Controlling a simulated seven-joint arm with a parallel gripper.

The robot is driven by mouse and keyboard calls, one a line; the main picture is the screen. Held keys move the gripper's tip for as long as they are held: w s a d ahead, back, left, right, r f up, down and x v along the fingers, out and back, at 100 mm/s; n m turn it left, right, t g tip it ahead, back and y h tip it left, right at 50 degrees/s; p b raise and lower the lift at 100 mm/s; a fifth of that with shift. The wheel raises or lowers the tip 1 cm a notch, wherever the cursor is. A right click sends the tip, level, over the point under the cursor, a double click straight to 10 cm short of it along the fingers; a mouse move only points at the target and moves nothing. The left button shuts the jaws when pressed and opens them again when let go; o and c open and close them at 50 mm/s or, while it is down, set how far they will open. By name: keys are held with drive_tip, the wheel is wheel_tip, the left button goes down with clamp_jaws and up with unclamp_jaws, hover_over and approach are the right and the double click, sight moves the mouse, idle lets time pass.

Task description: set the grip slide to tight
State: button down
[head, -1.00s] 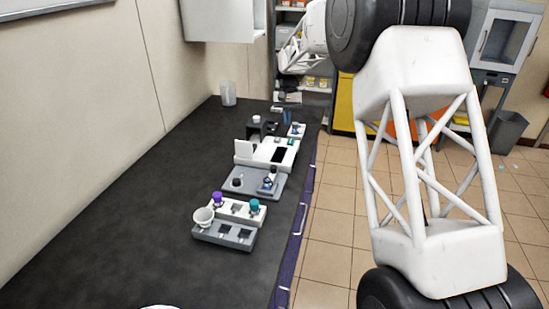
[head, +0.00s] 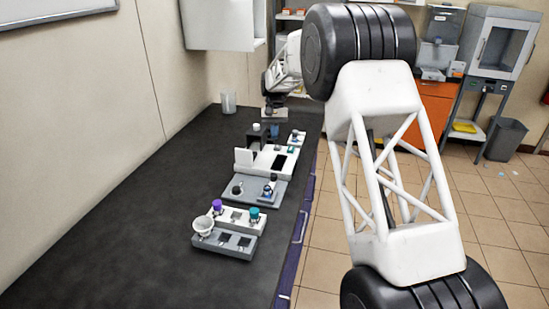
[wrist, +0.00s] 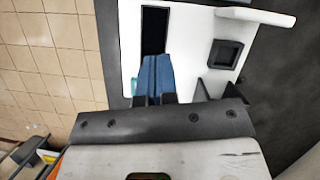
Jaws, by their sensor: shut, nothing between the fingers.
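My gripper (wrist: 155,58) is shut, its two blue fingers side by side with nothing held between them. In the wrist view it lies over a white unit (wrist: 190,30), its tips close to the lower end of a long black rectangle (wrist: 154,25). Contact cannot be told. In the head view the blue fingers (head: 275,131) hang near the far end of the row of equipment, behind the white unit (head: 263,167). I cannot pick out the grip slide or its setting; my gripper may hide part of it.
The white unit has a square dark recess (wrist: 226,54) and an upright plate (head: 244,157). Nearer stand a grey tray (head: 256,194) and a holder (head: 222,240) with a white cup (head: 203,225), purple cap (head: 217,204) and teal cap (head: 254,212). The dark bench (head: 130,210) is clear at left.

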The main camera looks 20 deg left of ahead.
sight(275, 169)
drive_tip(key=shift+f, duration=0.1)
drive_tip(key=x, duration=0.9)
drive_tip(key=shift+s+f, duration=0.15)
drive_tip(key=shift+s+d+f, duration=0.1)
drive_tip(key=shift+s+d, duration=0.2)
drive_tip(key=shift+s, duration=0.6)
drive_tip(key=shift+s+d, duration=0.25)
drive_tip(key=shift+s, duration=0.8)
